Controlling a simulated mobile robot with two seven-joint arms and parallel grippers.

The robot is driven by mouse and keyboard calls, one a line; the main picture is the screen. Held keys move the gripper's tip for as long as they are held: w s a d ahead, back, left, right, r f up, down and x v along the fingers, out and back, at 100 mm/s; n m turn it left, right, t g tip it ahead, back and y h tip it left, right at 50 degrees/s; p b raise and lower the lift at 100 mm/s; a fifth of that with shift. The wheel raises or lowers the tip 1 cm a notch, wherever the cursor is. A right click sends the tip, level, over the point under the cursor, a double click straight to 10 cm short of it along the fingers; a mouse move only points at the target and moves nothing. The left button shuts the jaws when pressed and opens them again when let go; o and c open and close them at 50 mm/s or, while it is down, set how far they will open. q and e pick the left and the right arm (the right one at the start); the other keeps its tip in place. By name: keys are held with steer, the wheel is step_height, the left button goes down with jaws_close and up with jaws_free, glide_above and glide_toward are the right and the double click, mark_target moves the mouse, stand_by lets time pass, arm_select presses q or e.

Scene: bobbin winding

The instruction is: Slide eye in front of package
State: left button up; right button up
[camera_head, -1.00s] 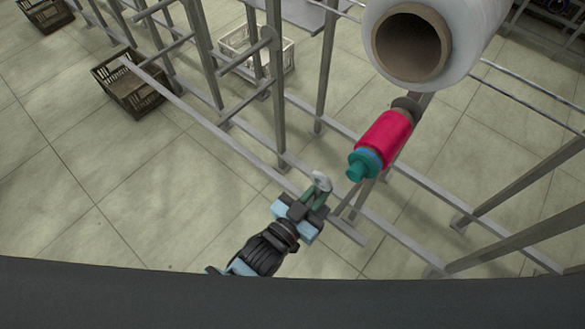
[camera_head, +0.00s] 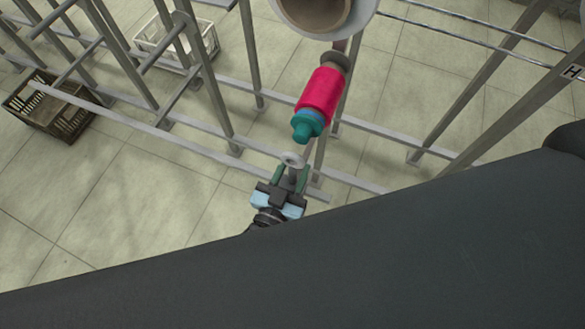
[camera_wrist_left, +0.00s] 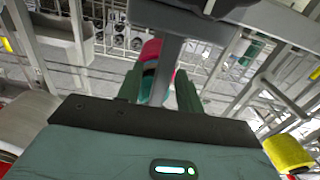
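The eye (camera_head: 292,160) is a small pale grey ring just beyond the tips of my left gripper (camera_head: 289,178). The gripper's green fingers appear shut on the eye's grey holder. The package (camera_head: 321,92) is a red-pink bobbin with a blue and teal end, tilted on its spindle. In the head view the eye lies just below the teal end, roughly in line with the bobbin's axis, with a small gap. In the left wrist view the fingers (camera_wrist_left: 159,92) flank a grey bar (camera_wrist_left: 167,60), which partly hides the package (camera_wrist_left: 150,52). My right gripper is out of view.
A large white spool (camera_head: 290,24) with a brown core is above the bobbin. Grey frame posts and rails (camera_head: 215,85) stand around. A dark crate (camera_head: 45,108) and a white crate (camera_head: 188,42) are at left. Yellow bobbin (camera_wrist_left: 288,153) at right in the wrist view.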

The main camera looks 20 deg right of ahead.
arm_select(q)
steer(key=shift+s+a, duration=0.1)
steer(key=v, duration=0.7)
steer(key=shift+s+a, duration=0.2)
steer(key=shift+s, duration=0.05)
stand_by(0.5)
